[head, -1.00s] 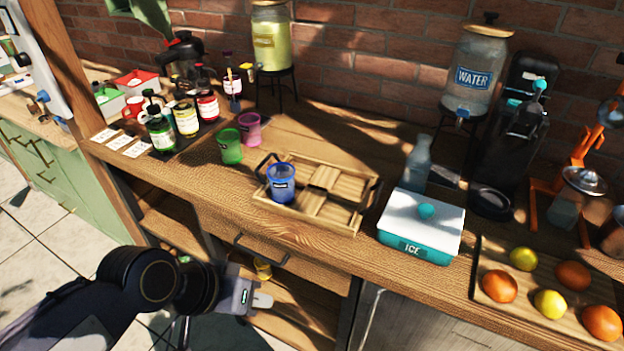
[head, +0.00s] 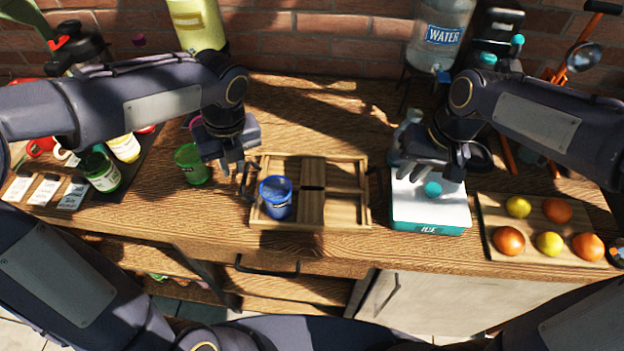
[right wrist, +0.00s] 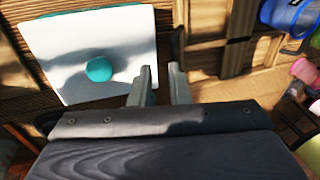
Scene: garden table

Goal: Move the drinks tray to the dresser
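The drinks tray (head: 312,224) is a pale wooden tray with slatted compartments, flat on the wooden counter. A blue cup (head: 277,198) stands in its front left compartment. The tray also shows at the upper right of the right wrist view (right wrist: 234,58), with its dark right handle (right wrist: 179,42). My left gripper (head: 236,176) points down by the tray's left end, close to the left handle; it looks open, and contact is unclear. My right gripper (right wrist: 161,78) is open and empty, pointing down between the ice box and the tray's right end. The dresser is not in view now.
The white-lidded teal ice box (head: 430,215) stands close to the tray's right. A fruit board (head: 490,216) lies further right. A green cup (head: 190,165) and bottles (head: 103,172) stand left. A water dispenser (head: 442,37) stands behind.

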